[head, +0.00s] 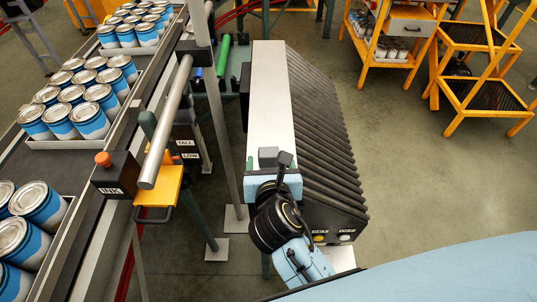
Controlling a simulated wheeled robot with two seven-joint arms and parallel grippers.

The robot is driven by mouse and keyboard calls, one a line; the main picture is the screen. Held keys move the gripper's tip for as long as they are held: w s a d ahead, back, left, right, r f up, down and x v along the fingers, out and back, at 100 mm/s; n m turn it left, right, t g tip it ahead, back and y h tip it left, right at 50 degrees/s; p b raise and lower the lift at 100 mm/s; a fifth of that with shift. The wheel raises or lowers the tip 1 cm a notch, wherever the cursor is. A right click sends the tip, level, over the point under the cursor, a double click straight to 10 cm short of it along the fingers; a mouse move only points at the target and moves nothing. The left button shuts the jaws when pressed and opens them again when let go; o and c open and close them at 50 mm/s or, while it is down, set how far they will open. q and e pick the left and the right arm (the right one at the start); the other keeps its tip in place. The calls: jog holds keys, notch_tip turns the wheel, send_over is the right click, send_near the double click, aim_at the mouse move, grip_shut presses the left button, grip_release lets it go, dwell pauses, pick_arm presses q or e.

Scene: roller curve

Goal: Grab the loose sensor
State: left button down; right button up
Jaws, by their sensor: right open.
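My right gripper (275,163) reaches up from the bottom right, in front of a long pale metal cover (270,95) beside the black rollers (320,130). It is open, and a dark finger shows on its right side. A small dark grey block (268,156) shows between the gripper and the pale cover. It may be the loose sensor or part of my gripper; I cannot tell which. The light blue gripper body and black wrist hide the near end of the cover. My left gripper is not in view.
Trays of blue and white cans (82,97) line the conveyor at left. A black box with an orange knob (103,159), a yellow bracket (158,187) and a slanting grey tube (165,122) stand between. Yellow racks (470,65) stand at back right. The right floor is clear.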

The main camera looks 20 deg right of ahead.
aim_at(269, 156)
jog(key=shift+w+d+f, duration=0.1)
jog(key=shift+w+f, duration=0.1)
jog(key=shift+w, duration=0.3)
jog(key=shift+w+f, duration=0.1)
jog(key=shift+w, duration=0.1)
jog(key=shift+x, duration=0.9)
jog(key=x, duration=0.2)
jog(key=shift+w+d, duration=0.1)
jog(key=shift+w, duration=0.25)
jog(key=shift+w+f, duration=0.15)
jog(key=shift+w, duration=0.1)
jog(key=shift+d, duration=0.1)
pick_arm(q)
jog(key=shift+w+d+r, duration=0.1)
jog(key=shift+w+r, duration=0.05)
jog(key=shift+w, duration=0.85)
pick_arm(e)
jog(key=c, duration=1.1)
